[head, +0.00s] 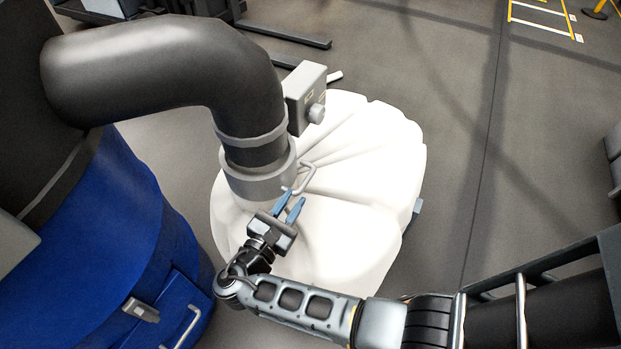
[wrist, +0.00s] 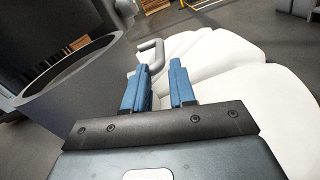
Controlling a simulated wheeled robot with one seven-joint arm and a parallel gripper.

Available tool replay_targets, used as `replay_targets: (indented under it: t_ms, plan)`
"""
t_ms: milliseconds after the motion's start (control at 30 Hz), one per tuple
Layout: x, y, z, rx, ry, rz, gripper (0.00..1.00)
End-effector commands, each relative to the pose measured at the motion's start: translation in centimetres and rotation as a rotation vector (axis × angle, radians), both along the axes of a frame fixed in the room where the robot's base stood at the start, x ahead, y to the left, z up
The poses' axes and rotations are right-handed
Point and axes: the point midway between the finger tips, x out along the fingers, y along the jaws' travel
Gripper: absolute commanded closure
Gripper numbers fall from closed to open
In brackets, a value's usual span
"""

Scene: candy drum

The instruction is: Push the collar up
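The collar (head: 258,182) is a light grey ring around the lower end of the thick dark pipe (head: 165,65), above a white bulging sack (head: 365,165). In the wrist view the collar (wrist: 65,85) is a large grey cylinder at the left. A bent grey handle (head: 303,178) sticks out from the collar's right side; it also shows in the wrist view (wrist: 150,54), just beyond the fingertips. My gripper (head: 290,205) has blue fingers spread apart with a gap between them. It is just below and in front of the handle, and nothing shows between the fingers.
A grey control box (head: 306,98) with a round knob is mounted beside the pipe above the collar. A blue drum-shaped body (head: 130,230) with a latch stands at the left. Open floor (head: 470,130) lies to the right of the sack.

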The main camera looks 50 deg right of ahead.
Motion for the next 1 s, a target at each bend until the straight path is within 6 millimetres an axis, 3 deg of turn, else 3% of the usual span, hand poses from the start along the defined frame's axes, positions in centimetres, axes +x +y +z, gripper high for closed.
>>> replay_targets:
  t_ms: [500,867,1000]
  plan:
    - [1.2,-6.7,0.1,0.001,0.000,-0.001,0.75]
    - [1.4,-7.4,0.1,0.000,0.000,0.000,0.75]
    - [1.4,-7.4,0.1,0.001,0.000,0.000,0.85]
